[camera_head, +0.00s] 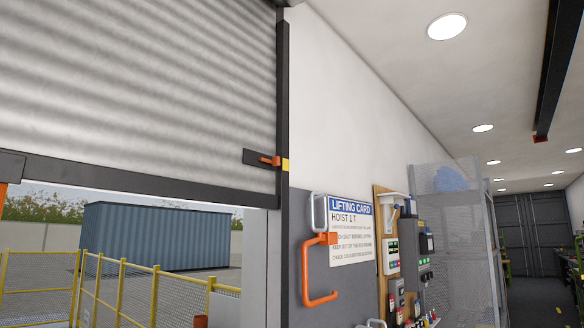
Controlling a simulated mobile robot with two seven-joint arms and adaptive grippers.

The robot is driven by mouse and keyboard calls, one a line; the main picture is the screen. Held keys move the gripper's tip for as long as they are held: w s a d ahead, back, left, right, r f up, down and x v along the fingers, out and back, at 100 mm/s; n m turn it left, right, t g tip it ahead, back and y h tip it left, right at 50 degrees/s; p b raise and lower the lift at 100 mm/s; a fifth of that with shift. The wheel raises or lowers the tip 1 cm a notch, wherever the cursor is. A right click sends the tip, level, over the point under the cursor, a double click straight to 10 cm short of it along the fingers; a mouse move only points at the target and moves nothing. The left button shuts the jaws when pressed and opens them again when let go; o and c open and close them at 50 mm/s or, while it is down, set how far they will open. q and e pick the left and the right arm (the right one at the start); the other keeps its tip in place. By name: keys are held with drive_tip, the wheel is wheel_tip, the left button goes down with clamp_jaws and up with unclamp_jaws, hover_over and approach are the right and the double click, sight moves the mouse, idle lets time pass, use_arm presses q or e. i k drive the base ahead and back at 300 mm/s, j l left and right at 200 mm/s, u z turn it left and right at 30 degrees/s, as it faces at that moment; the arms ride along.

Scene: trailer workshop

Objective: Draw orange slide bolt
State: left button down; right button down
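The orange slide bolt (268,161) sits on a dark plate (250,157) near the lower right corner of the roller shutter (150,80). Its right end reaches close to a yellow piece (286,165) on the dark door post; I cannot tell whether it enters it. The shutter is partly raised, with its dark bottom rail (140,188) above an open gap. Neither of my grippers is in view.
Right of the post, an orange handle (319,299) and a grey handle (319,213) stand out beside the lifting card sign (351,229). Control boxes (392,255) and a mesh screen (450,240) are farther right. Yellow railings (155,296) and a blue container (158,237) are outside.

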sight(275, 162)
drive_tip(key=i+l+u, duration=0.1)
drive_tip(key=l, duration=0.25)
drive_tip(key=i+l, duration=0.25)
drive_tip(key=i+l+u, duration=0.15)
drive_tip(key=l, duration=0.35)
drive_tip(key=i+l+u, duration=0.1)
drive_tip(key=l, duration=0.25)
drive_tip(key=i+l, duration=0.2)
drive_tip(key=l, duration=0.2)
drive_tip(key=i+l+u, duration=0.1)
drive_tip(key=l, duration=0.5)
drive_tip(key=i+l+u, duration=0.1)
drive_tip(key=l, duration=0.5)
drive_tip(key=i+l+u, duration=0.1)
drive_tip(key=l, duration=0.5)
drive_tip(key=i+l+u, duration=0.1)
drive_tip(key=l, duration=0.55)
